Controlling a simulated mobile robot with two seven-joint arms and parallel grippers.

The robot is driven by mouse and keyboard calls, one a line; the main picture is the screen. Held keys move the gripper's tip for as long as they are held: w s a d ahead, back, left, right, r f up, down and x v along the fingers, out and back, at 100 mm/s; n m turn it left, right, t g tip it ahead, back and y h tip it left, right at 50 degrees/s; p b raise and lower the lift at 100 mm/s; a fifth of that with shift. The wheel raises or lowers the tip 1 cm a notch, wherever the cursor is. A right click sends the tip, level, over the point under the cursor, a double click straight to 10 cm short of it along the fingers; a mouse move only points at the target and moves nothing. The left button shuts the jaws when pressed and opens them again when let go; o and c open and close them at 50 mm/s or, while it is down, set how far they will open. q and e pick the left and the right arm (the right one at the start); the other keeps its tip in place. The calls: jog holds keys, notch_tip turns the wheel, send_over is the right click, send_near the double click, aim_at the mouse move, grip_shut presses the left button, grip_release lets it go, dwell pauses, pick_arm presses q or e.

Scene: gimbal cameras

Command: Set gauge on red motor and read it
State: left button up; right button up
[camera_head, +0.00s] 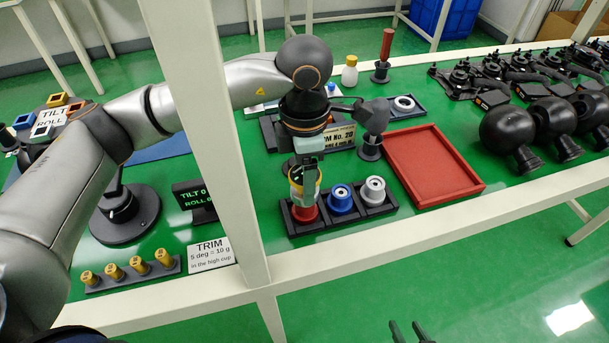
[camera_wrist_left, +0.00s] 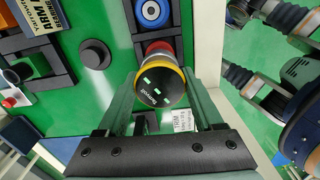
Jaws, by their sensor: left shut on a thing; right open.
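The red motor (camera_head: 305,213) stands in the left compartment of a black three-part tray (camera_head: 378,211). A blue motor (camera_head: 341,199) and a white motor (camera_head: 374,190) fill the other compartments. My left gripper (camera_head: 305,181) is shut on the gauge, a round piece with a yellow rim, directly over the red motor. In the left wrist view the gauge (camera_wrist_left: 158,87) shows a black face with small green marks, too small to read. The red motor (camera_wrist_left: 158,49) shows just behind it; I cannot tell if they touch. My right gripper (camera_head: 409,331) is open and empty at the bottom edge.
An empty red tray (camera_head: 432,165) lies right of the motors. A TILT/ROLL display (camera_head: 194,200), a TRIM card (camera_head: 211,254) and several yellow weights (camera_head: 139,265) are left. Black gimbal parts (camera_head: 507,130) fill the far right. A pale frame post (camera_head: 205,130) crosses the view.

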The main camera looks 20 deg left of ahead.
pick_arm(q)
jog(key=shift+f+b, duration=0.55)
jog(key=shift+f, duration=0.15)
jog(key=shift+f+b, duration=0.35)
jog(key=shift+b, duration=0.05)
jog(key=shift+f, duration=0.25)
jog(key=o, duration=1.5)
